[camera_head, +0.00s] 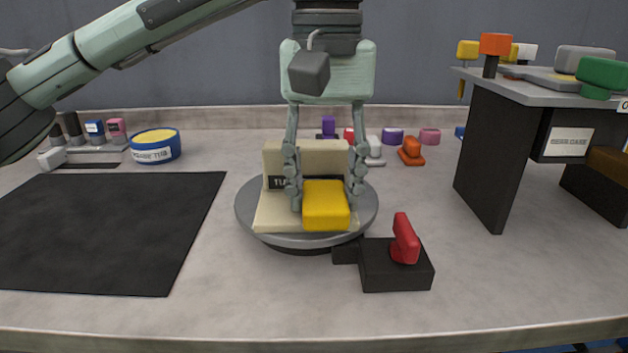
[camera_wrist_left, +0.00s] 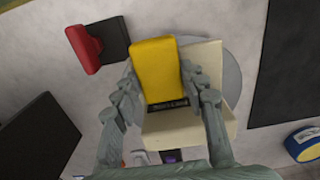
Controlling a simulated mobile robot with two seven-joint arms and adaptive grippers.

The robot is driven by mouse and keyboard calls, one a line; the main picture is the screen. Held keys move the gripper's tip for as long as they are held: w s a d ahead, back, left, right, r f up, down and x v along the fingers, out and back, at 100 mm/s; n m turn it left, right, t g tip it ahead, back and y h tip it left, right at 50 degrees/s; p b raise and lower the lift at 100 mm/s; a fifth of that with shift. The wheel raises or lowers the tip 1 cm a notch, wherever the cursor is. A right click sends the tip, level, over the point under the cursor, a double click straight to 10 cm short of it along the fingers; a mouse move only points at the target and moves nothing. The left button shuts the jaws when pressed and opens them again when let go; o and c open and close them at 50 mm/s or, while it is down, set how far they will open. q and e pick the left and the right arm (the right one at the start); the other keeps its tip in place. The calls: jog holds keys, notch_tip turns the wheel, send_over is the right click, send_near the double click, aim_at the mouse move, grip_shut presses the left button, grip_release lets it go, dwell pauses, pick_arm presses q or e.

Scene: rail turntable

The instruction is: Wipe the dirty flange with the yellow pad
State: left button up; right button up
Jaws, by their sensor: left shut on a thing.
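My left gripper (camera_head: 326,196) comes down from above over the grey turntable (camera_head: 253,222). Its two fingers are shut on the yellow pad (camera_head: 326,207), one on each side; the pad also shows between the fingers in the left wrist view (camera_wrist_left: 155,68). A cream L-shaped part (camera_head: 272,216), upright at the back and flat in front, stands on the turntable. The pad is over its flat front part; I cannot tell whether they touch. A dark label on the upright is partly hidden by finger and pad. No dirt can be made out on the cream part.
A black box (camera_head: 382,275) with a red lever (camera_head: 405,240) stands at the turntable's front right. A black mat (camera_head: 110,230) lies left. A blue round tub (camera_head: 155,147) with a yellow top is behind it. A raised shelf (camera_head: 530,92) with coloured knobs stands right.

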aim_at(290, 213)
pick_arm(q)
jog(key=shift+d, duration=0.15)
jog(key=shift+d+f, duration=0.1)
jog(key=shift+d, duration=0.75)
jog(key=shift+a, duration=0.1)
jog(key=shift+a+f, duration=0.1)
jog(key=shift+a, duration=0.8)
jog(key=shift+a, duration=1.1)
jog(key=shift+b, duration=0.3)
jog(key=shift+a+r, duration=0.2)
jog(key=shift+a, duration=0.7)
